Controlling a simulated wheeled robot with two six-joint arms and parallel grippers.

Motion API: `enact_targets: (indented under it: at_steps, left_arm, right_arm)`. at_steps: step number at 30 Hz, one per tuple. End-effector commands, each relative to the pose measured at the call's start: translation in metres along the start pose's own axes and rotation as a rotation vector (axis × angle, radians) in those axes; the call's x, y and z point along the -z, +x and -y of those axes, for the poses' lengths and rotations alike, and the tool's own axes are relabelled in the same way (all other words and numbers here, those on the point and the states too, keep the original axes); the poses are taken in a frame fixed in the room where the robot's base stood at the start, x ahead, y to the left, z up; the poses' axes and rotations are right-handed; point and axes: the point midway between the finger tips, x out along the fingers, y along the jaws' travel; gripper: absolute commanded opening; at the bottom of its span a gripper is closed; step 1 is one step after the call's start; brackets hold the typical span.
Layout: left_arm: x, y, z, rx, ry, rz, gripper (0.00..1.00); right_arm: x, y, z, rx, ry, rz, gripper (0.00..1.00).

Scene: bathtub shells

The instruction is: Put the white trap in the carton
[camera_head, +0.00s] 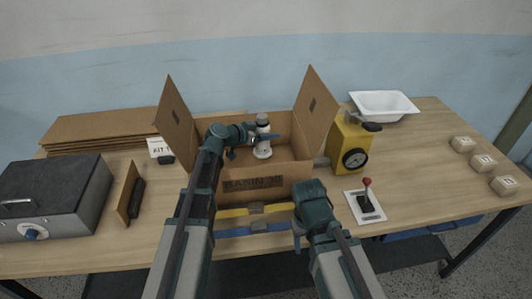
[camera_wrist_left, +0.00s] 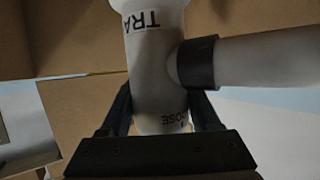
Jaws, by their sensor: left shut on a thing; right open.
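The white trap (camera_head: 262,150) is a white, pipe-like part with a grey top and a side branch with a dark ring. It stands about upright in the head view, inside the outline of the open carton (camera_head: 252,184). My left gripper (camera_head: 262,136) reaches over the carton and is shut on the trap. In the left wrist view the trap (camera_wrist_left: 155,70) sits between the two dark fingers, with lettering on it. I cannot tell whether its lower end touches the carton's floor. My right gripper (camera_head: 300,243) is open and empty in front of the carton, near the table's front edge.
Carton flaps stand up at left (camera_head: 176,118) and right (camera_head: 316,105). A yellow gauge device (camera_head: 346,140) stands close to its right. A lever switch (camera_head: 366,204), a white basin (camera_head: 383,104), a grey box (camera_head: 50,190) and flat cardboard (camera_head: 100,127) lie around.

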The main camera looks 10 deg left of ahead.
Motion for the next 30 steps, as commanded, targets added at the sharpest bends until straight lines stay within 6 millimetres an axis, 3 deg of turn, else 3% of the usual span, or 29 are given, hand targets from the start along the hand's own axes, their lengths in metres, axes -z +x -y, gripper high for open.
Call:
enact_targets:
  at_steps: [1,10,19,30]
  left_arm:
    - [-0.012,0.005,0.000,0.000,0.000,0.000,0.00]
    - [-0.017,0.007,0.000,0.000,0.000,0.000,0.00]
    - [-0.049,0.020,0.000,0.000,0.000,0.000,0.00]
    - [-0.049,0.020,0.000,0.000,0.000,0.000,0.00]
  right_arm:
    - [0.001,0.013,0.001,0.000,0.000,0.000,0.59]
    - [0.001,0.018,0.002,0.000,0.000,0.000,0.59]
    - [0.003,0.052,0.005,0.000,0.000,0.000,0.59]
    - [0.003,0.053,0.005,0.000,0.000,0.000,0.59]
